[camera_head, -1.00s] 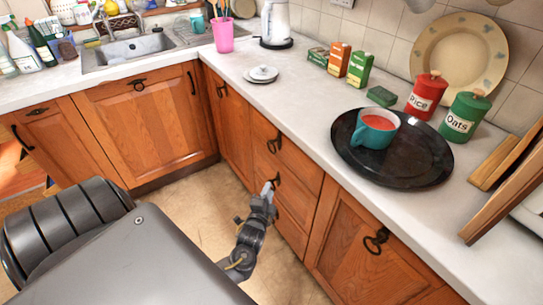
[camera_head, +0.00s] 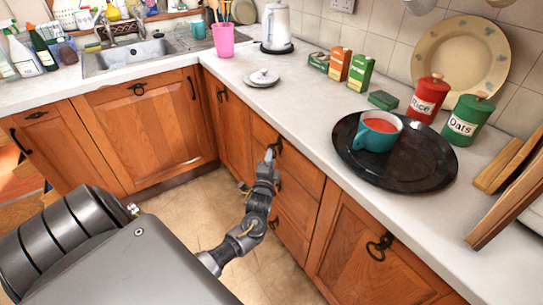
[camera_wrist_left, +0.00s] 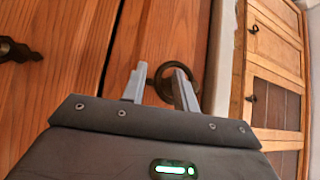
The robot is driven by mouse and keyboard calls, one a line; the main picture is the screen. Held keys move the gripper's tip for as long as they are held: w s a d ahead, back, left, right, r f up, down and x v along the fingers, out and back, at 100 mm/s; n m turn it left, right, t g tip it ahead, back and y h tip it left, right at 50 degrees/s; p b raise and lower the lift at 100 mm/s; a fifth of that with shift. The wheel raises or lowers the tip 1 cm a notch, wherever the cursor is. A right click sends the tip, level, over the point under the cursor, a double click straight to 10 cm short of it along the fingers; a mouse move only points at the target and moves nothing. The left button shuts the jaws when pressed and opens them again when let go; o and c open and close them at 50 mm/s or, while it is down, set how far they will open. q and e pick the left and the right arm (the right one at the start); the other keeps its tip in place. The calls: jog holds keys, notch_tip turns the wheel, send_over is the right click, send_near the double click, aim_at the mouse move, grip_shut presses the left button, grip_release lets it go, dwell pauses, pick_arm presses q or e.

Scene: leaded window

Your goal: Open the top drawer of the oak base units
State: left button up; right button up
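The oak base units have a drawer stack under the right-hand counter, and its top drawer (camera_head: 300,167) looks closed. Its dark ring handle (camera_head: 277,146) is at the fingertips of my left gripper (camera_head: 269,154). In the left wrist view my left gripper (camera_wrist_left: 160,85) is open, its two pale fingers apart. The dark ring handle (camera_wrist_left: 165,70) shows between and behind the fingers, partly hidden by the right one. I cannot tell whether they touch it. A lower drawer (camera_head: 293,205) is partly behind my arm. My right gripper is not in view.
The counter above holds a black tray (camera_head: 400,178) with a teal mug (camera_head: 377,131), canisters and boxes. A cupboard door (camera_head: 360,235) is right of the drawers, another (camera_head: 228,122) left. The tiled floor (camera_head: 200,205) before the units is clear.

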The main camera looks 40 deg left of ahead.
pick_arm(q)
jog(key=shift+w+a+r, duration=0.1)
jog(key=shift+w+a, duration=0.2)
jog(key=shift+w, duration=0.35)
grip_shut()
